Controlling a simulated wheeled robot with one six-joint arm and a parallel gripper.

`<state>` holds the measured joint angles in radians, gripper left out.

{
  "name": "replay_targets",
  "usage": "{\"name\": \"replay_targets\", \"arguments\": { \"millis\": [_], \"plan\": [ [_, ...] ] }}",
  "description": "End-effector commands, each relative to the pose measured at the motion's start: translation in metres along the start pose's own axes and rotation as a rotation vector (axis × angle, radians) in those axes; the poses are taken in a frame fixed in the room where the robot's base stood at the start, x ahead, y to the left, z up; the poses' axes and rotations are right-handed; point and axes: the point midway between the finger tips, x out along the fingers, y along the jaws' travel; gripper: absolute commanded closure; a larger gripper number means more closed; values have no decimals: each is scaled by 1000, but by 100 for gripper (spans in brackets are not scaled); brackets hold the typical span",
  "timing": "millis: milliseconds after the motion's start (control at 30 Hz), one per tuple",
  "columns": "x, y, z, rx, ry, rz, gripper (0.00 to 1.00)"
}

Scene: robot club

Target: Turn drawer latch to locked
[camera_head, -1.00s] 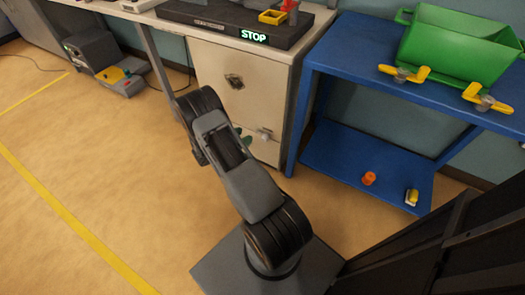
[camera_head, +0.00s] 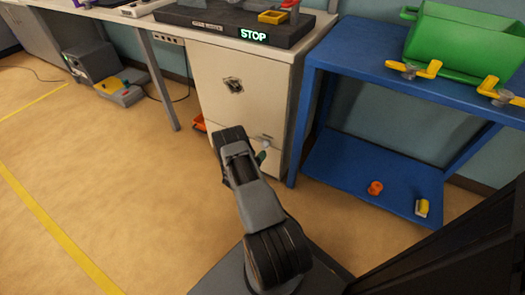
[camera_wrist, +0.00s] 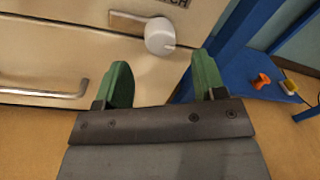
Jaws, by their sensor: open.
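The drawer latch is a round white knob (camera_wrist: 160,36) on a metal plate (camera_wrist: 128,20) at the upper right of a cream drawer front, in the wrist view. A pale mark shows on the knob's lower right edge. My gripper (camera_wrist: 160,82) is open and empty, its two green fingers below the knob in the picture and apart from it. A metal bar handle (camera_wrist: 45,94) is to the left on the lower drawer. In the head view, my gripper (camera_head: 261,157) is partly hidden behind my arm, close to the cabinet (camera_head: 238,85). Lettering above the knob is cut off, with "CH" showing.
A blue shelf table (camera_head: 360,70) stands right of the cabinet, its leg close to the knob. It carries a green bin (camera_head: 465,45) with yellow clamps. An orange piece (camera_head: 375,188) and a yellow-white piece (camera_head: 422,207) lie on its lower shelf.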

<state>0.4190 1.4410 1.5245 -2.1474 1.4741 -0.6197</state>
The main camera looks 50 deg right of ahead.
Motion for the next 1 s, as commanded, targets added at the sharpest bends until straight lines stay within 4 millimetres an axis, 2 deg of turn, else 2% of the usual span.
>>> {"name": "replay_targets", "arguments": {
  "millis": [100,300,500,767,1000],
  "plan": [
    [20,0,-2,2,0,-3,36],
    [40,0,-1,2,0,-2,36],
    [49,0,0,2,0,0,36],
    [49,0,1,1,0,0,36],
    [49,0,0,1,0,0,57]
  ]
}}
